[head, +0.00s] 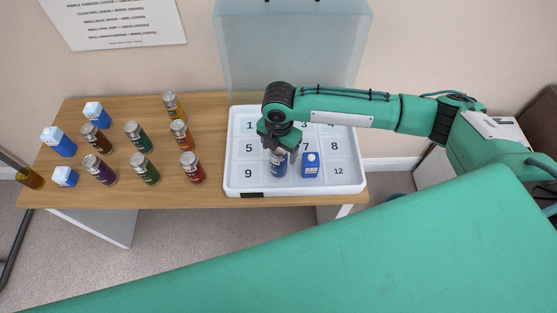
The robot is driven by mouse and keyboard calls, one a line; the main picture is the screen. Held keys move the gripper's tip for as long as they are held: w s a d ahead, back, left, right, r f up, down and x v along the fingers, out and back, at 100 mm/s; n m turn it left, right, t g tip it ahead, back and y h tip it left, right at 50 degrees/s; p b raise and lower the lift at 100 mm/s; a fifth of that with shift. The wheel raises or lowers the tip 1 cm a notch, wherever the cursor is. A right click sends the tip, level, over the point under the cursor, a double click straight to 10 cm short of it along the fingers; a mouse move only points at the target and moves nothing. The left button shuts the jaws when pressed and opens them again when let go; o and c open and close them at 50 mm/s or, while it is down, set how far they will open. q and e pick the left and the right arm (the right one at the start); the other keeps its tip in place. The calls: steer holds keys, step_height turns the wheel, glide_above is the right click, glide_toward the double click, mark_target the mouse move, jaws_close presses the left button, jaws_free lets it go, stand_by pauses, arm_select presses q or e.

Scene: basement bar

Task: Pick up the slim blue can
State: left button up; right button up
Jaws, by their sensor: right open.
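A slim blue can (279,168) stands upright in the white numbered tray (234,186), in the bottom row between the cell marked 9 and a blue jug. My right gripper (279,154) points down over the can, jaws open, with its fingers at the can's upper part. The can's top is partly hidden by the gripper, and I cannot tell whether the fingers touch it. My left gripper is not in view.
Several dark, green and orange cans (145,169) and blue-and-white cartons (58,142) stand on the wooden table (215,120) to the left. A translucent panel (292,50) rises behind the tray.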

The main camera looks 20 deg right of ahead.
step_height(320, 180, down, 5)
steer(key=shift+s+a+r+p, duration=0.1)
steer(key=shift+p, duration=0.55)
steer(key=c, duration=1.2)
steer(key=shift+r, duration=0.1)
